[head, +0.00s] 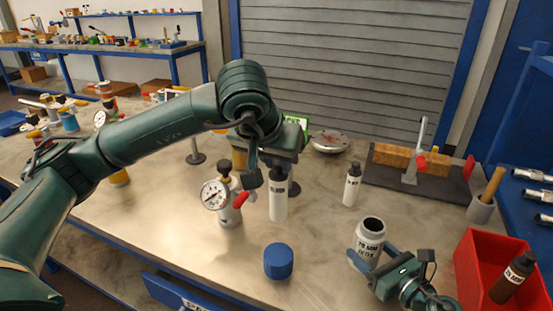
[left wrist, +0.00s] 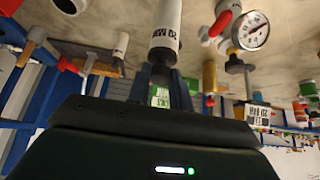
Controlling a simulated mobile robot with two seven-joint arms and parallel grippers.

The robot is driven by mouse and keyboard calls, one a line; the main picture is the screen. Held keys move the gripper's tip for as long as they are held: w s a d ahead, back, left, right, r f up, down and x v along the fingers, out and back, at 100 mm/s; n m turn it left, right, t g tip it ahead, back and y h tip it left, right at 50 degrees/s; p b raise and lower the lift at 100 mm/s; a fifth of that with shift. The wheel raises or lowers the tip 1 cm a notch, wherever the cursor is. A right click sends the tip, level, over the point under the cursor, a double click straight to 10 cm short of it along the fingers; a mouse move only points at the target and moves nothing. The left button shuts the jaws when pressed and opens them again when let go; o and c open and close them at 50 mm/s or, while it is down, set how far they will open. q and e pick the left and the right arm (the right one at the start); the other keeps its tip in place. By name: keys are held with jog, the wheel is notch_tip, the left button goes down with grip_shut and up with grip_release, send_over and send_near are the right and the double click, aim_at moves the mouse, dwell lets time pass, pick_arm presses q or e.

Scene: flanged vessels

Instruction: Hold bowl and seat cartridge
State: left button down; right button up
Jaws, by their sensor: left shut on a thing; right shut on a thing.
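The bowl is a grey open-topped cup (head: 369,238) with a filter label, upright near the front right of the bench. My right gripper (head: 373,262) is shut around its lower part, one finger on each side. A white cartridge with a black top (head: 278,205) is upright left of the bowl, apart from it. My left gripper (head: 279,180) comes from above and is shut on its black top; I cannot tell whether its base touches the bench. In the left wrist view the cartridge (left wrist: 166,24) and its dark top show between the fingers (left wrist: 161,78). A blue cap (head: 278,261) sits in front.
A second white bottle with a black top (head: 352,185) stands behind the bowl. A pressure gauge on a valve (head: 215,196) stands left of the cartridge. A red bin (head: 480,262) with a dark bottle is at right. A clamp stand (head: 412,165) is behind.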

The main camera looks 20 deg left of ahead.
pick_arm(q)
jog(key=w+d+r+m, duration=0.1)
jog(key=w+d+r, duration=0.15)
jog(key=d, duration=0.35)
jog(key=w+d+r+m+h, duration=0.1)
jog(key=d+r, duration=0.2)
jog(key=d, duration=0.4)
jog(key=w+d+r, duration=0.2)
jog(key=d+r, duration=0.1)
jog(key=d, duration=0.3)
notch_tip(320, 180, down, 11)
jog(key=shift+d, duration=0.15)
jog(key=shift+f, duration=0.1)
jog(key=c, duration=1.2)
grip_release()
jog(key=shift+o, duration=0.2)
